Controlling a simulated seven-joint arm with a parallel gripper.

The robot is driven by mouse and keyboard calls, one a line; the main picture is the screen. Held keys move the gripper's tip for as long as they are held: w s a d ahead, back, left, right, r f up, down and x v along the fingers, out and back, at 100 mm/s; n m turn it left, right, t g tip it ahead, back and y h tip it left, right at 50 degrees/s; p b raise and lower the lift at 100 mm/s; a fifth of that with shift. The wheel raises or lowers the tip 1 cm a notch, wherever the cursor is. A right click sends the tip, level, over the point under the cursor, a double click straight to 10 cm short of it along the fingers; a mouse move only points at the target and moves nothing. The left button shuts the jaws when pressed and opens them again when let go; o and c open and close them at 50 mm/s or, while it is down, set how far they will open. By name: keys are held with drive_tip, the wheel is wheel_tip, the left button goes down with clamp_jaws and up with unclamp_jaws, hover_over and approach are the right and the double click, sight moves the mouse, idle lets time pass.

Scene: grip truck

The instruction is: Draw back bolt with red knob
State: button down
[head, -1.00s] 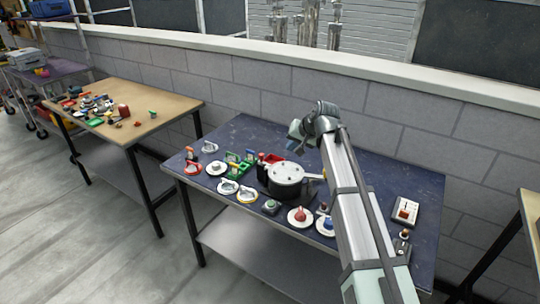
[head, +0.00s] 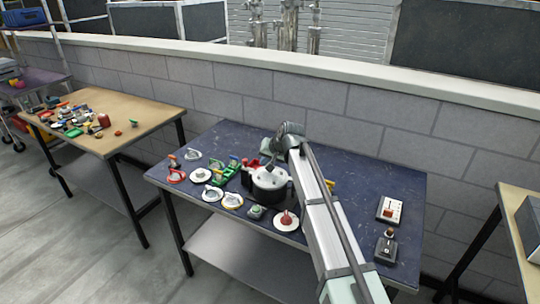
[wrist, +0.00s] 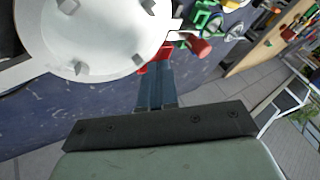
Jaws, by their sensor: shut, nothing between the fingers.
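The pot stands close to my gripper. Green parts (head: 224,174), several round white-based pieces and a red-knobbed disc (head: 285,220) crowd the left and front of the dark blue table (head: 355,178). Two small switch panels (head: 389,210) lie at the right. The back right is clear.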

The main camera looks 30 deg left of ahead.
drive_tip(key=shift+s+a+f, duration=0.15)
drive_tip(key=shift+s+a, duration=0.05)
drive_tip(key=shift+a, duration=0.55)
drive_tip(key=shift+s+a+f, duration=0.1)
drive_tip(key=shift+s+a, duration=0.05)
drive_tip(key=shift+a, duration=0.55)
drive_tip(key=shift+s+a+f, duration=0.15)
drive_tip(key=shift+s+a, duration=0.05)
drive_tip(key=shift+a, duration=0.55)
drive_tip(key=shift+a, duration=1.65)
drive_tip(key=w+d, duration=0.1)
drive_tip(key=d, duration=0.3)
approach(246, 159)
drive_tip(key=shift+w+d+r, duration=0.15)
drive_tip(key=shift+d+r, duration=0.05)
drive_tip(key=shift+d, duration=0.5)
drive_tip(key=shift+w+d+r, duration=0.2)
drive_tip(key=shift+d, duration=0.55)
drive_tip(key=shift+w+d+r, duration=0.15)
drive_tip(key=shift+d+r, duration=0.05)
drive_tip(key=shift+d, duration=0.5)
